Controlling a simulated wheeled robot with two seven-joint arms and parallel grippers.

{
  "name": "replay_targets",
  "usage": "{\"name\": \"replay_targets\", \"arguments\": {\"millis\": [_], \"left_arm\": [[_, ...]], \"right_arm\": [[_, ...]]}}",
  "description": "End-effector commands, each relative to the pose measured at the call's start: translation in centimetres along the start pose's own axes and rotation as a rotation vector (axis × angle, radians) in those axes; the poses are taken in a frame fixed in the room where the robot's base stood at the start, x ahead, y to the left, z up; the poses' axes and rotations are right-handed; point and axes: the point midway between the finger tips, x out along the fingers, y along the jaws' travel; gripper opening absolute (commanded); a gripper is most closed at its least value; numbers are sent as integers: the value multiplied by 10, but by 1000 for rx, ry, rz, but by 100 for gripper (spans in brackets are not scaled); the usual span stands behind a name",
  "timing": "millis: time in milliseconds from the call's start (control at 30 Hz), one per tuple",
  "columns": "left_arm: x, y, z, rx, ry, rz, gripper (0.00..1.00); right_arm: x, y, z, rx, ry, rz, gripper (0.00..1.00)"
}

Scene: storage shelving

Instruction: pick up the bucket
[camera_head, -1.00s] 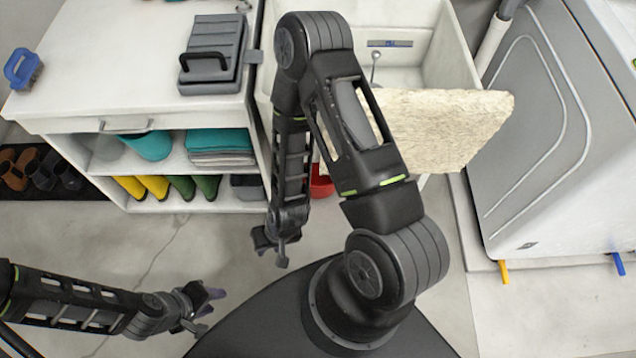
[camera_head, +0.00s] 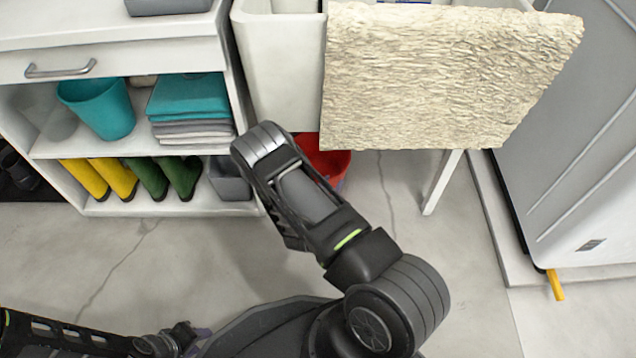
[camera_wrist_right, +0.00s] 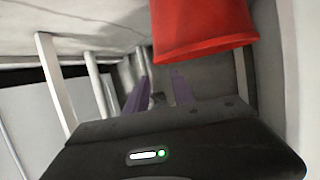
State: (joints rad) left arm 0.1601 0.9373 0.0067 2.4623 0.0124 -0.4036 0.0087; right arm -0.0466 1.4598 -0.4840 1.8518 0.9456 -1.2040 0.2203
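A red bucket (camera_head: 322,160) stands on the floor under the sink, partly hidden by my right arm and the hanging cloth. In the right wrist view the red bucket (camera_wrist_right: 203,30) is large at the top, above and right of the fingers. My right gripper (camera_wrist_right: 158,92) is open with its purple fingers apart and nothing between them. In the head view my right gripper is hidden behind its own arm. My left gripper (camera_head: 190,338) is low at the left, away from the bucket, and too small to read. A teal bucket (camera_head: 98,106) sits on the cabinet shelf.
A white sink (camera_head: 278,75) with a cream cloth (camera_head: 440,75) hangs above the red bucket. A sink leg (camera_head: 441,183) stands right of it. The cabinet (camera_head: 140,209) with boots is at left, a grey machine (camera_head: 580,170) at right. Floor between is clear.

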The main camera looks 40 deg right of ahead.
Motion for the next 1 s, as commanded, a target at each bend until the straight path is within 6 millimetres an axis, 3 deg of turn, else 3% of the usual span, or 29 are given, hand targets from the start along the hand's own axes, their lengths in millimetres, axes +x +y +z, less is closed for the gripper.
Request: {"name": "replay_targets", "arguments": {"millis": [333, 700, 1000], "left_arm": [[1, 0, 0, 1, 0, 0, 36], [23, -9, -2, -2, 1, 5, 36], [23, -9, -3, -2, 1, 6, 36]], "right_arm": [[4, 0, 0, -1, -2, 0, 30], [59, 1, 3, 0, -2, 1, 30], [67, 0, 0, -2, -4, 0, 30]]}}
